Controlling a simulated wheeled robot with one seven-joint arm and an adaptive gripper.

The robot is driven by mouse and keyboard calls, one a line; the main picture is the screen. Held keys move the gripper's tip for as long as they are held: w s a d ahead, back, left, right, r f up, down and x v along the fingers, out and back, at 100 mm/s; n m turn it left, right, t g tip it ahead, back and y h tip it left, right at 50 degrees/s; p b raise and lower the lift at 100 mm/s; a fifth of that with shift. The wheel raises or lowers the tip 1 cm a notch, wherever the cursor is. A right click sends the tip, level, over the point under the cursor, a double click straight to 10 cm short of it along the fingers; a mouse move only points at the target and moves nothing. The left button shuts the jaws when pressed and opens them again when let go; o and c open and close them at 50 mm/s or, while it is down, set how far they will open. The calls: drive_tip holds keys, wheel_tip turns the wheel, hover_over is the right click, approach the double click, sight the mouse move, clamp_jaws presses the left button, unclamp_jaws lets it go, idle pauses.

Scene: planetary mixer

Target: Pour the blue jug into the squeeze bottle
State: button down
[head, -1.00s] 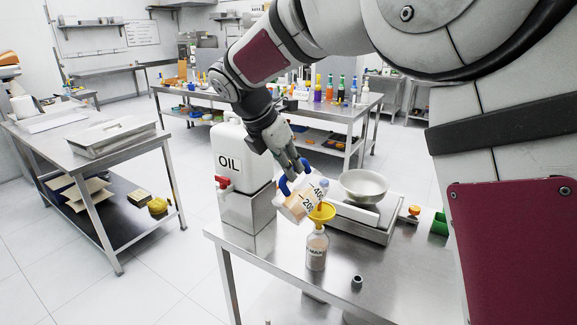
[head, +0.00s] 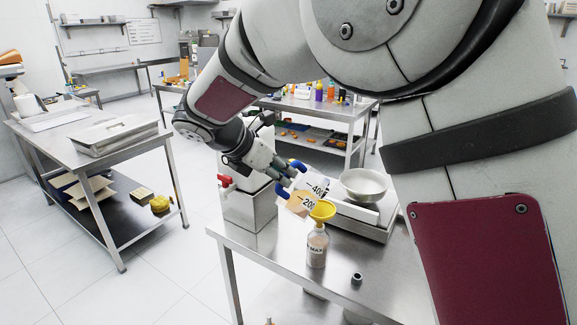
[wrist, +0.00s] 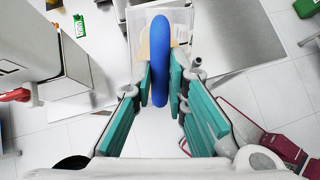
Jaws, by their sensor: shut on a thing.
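The blue jug (head: 298,201) is a clear measuring jug with a blue handle, 400 and 200 marks and tan contents. My gripper (head: 286,174) is shut on its blue handle, which shows between the teal fingers in the wrist view (wrist: 160,60). The jug is tilted beside and slightly above the yellow funnel (head: 322,210). The funnel sits in the neck of the squeeze bottle (head: 317,246), upright on the steel table. The bottle has a MAX mark and tan contents. I cannot make out a stream between jug and funnel.
A metal bowl (head: 364,186) stands on a scale behind the bottle. A small dark ring-shaped part (head: 356,278) lies right of the bottle. The table front is mostly clear.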

sight(276, 188)
drive_tip(key=shift+s+a+f+h, duration=0.1)
drive_tip(key=shift+a+h, duration=0.1)
drive_tip(key=shift+h, duration=0.2)
drive_tip(key=shift+f+t, duration=0.1)
drive_tip(key=shift+t, duration=0.2)
drive_tip(key=shift+s+a+f+t+h, duration=0.2)
drive_tip(key=shift+a+f+t+h, duration=0.15)
drive_tip(key=shift+f+h, duration=0.25)
drive_tip(key=shift+s+a+f+t+h, duration=0.2)
drive_tip(key=shift+f+t+h, duration=0.25)
drive_tip(key=shift+f+h, duration=0.1)
drive_tip(key=shift+f+t+h, duration=0.35)
drive_tip(key=shift+t+h, duration=0.05)
drive_tip(key=shift+h, duration=0.05)
